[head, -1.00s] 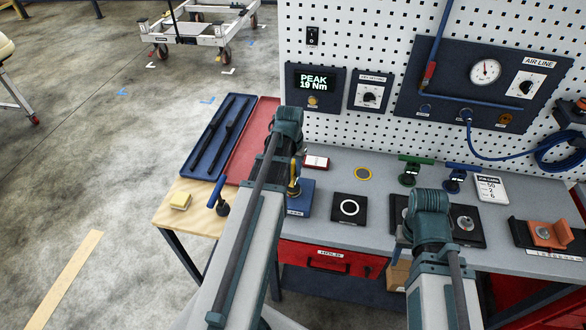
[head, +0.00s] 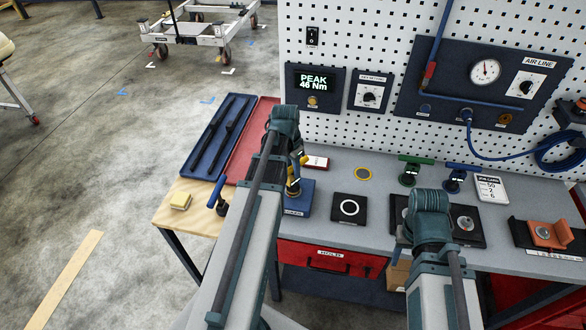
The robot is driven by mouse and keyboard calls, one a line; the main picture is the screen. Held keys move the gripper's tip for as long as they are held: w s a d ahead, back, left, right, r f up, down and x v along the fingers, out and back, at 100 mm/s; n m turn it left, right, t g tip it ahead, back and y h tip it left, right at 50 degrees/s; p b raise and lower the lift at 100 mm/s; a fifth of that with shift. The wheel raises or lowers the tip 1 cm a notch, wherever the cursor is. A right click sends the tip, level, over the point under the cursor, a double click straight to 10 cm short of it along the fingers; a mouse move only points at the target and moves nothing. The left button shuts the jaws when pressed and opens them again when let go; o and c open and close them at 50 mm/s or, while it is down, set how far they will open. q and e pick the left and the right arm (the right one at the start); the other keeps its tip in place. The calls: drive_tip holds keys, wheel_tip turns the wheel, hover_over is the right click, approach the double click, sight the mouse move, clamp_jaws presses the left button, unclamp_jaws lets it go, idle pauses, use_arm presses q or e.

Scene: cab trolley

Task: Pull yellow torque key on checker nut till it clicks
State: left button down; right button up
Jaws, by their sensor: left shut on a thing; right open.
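The yellow torque key (head: 293,190) stands on the blue checker block (head: 299,208) at the front left of the bench. My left gripper (head: 298,163) is shut on the key's upper part; my arm hides most of the grip. The checker nut under the key is hidden. The display (head: 314,83) on the pegboard reads PEAK 46 Nm. My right gripper (head: 399,238) is open, mostly hidden behind its own arm, over the bench front by a dark tray (head: 468,240).
A green-handled key (head: 409,174) and a blue-handled key (head: 455,180) stand behind my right arm, with a white job card (head: 490,188) beside them. Another blue-handled key (head: 219,198) is at left.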

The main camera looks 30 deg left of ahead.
use_arm(q)
drive_tip(key=shift+m, duration=0.5)
drive_tip(key=shift+r+p, duration=3.8)
drive_tip(key=shift+r, duration=0.05)
drive_tip(key=shift+f, duration=0.1)
